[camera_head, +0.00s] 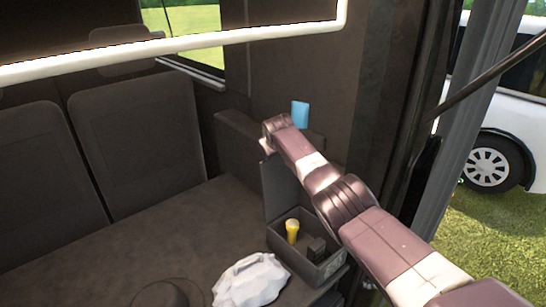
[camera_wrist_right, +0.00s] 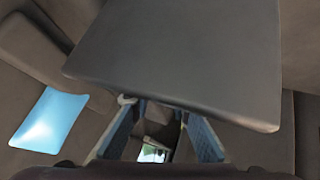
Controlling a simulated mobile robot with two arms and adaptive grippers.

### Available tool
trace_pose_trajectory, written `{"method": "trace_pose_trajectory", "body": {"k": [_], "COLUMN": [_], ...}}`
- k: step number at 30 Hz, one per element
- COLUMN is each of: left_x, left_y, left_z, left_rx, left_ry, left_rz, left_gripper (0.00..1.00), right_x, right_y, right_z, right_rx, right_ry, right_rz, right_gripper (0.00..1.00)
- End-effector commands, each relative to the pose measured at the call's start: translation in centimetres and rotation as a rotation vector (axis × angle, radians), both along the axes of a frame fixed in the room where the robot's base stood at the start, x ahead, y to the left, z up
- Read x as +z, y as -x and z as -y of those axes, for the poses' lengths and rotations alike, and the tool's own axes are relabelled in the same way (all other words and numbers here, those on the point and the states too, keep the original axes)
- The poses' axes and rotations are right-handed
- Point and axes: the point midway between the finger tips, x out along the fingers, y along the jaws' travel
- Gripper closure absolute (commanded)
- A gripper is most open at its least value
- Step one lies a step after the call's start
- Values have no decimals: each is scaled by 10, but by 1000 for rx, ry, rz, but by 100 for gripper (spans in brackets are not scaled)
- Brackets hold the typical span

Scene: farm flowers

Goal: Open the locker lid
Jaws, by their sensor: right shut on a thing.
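The dark locker (camera_head: 328,268) sits at the right end of the bench. Its lid (camera_head: 279,190) stands raised at the locker's back edge, so the inside shows. A yellow object (camera_head: 292,230) and a small dark block (camera_head: 316,249) are inside. My right arm reaches over the locker from the lower right and hides part of the lid and opening. In the right wrist view, the lid (camera_wrist_right: 180,55) fills the top and covers the fingertips of my right gripper (camera_wrist_right: 162,114). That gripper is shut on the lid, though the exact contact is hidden. My left gripper is not in view.
A crumpled white bag (camera_head: 250,281) and a dark hat (camera_head: 170,294) lie on the bench (camera_head: 130,245). A blue card (camera_head: 300,114) is behind my wrist. A pale bar (camera_head: 190,42) crosses the top. Seat backs stand at left; an open doorway is at right.

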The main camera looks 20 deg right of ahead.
Motion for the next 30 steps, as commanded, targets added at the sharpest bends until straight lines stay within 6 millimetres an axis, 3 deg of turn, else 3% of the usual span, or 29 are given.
{"method": "trace_pose_trajectory", "body": {"k": [1,21,22,28,30], "left_x": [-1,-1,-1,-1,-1], "left_y": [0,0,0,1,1], "left_z": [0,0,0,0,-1], "left_rx": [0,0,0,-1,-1], "left_ry": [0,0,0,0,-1], "left_rz": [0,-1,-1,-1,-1], "left_gripper": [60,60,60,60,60], "right_x": [-14,-14,-14,-14,-14], "right_y": [4,4,4,4,4], "right_z": [-9,-9,-9,-8,-7], "right_rx": [6,6,6,4,3], "right_ry": [-15,-15,-15,-13,-12], "right_rz": [-23,-23,-23,-24,-23], "right_gripper": [100,100,85,63,63]}}
